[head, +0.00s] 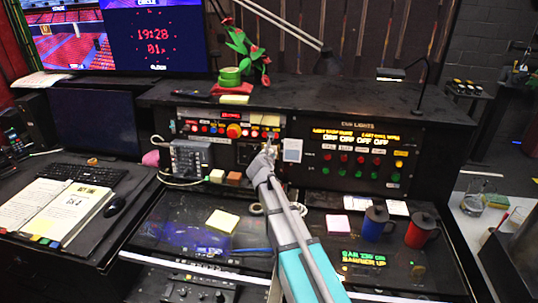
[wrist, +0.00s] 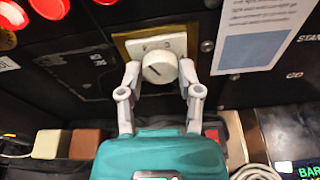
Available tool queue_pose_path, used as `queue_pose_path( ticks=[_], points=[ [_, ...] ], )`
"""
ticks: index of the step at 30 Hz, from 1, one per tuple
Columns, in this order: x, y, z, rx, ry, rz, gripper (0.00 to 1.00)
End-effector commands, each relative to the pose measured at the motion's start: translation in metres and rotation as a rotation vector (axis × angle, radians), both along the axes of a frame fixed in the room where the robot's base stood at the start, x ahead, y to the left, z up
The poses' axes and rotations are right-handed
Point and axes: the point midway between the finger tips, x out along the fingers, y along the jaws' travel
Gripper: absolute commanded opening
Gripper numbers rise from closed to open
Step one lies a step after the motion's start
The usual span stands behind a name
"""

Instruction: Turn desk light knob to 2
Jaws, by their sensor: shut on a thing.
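The desk light knob (wrist: 159,67) is a round white dial with a dark pointer line, on a white plate in a brass-coloured frame (wrist: 178,24) on the black panel. In the wrist view the pointer slants from upper right to lower left. No numbers around the knob are legible. My gripper (wrist: 158,80) is at the knob, with one grey finger on each side, shut on it. In the head view my gripper (head: 266,153) reaches the panel from below and hides most of the knob.
Red buttons (wrist: 48,6) sit left of the knob, and a white printed sheet (wrist: 257,32) is at its right. Below are small blocks (head: 234,177) on the ledge. The cue lights panel (head: 358,158) is to the right. Blue and red mugs (head: 374,224) stand on the desk.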

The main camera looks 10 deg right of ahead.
Motion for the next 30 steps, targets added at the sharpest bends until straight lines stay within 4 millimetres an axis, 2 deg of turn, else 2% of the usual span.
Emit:
queue_pose_path(
  ticks=[8, 9, 14, 30],
  points=[
    [-0.0004, 0.0001, -0.0005, 0.002, 0.001, -0.001, 0.0],
    [-0.0004, 0.0001, -0.0005, 0.002, 0.001, -0.001, 0.5],
    [-0.0003, 0.0001, -0.0003, 0.002, 0.001, -0.001, 0.8],
    [-0.0002, -0.0002, -0.0002, 0.018, -0.006, -0.004, 0.81]
  ],
)
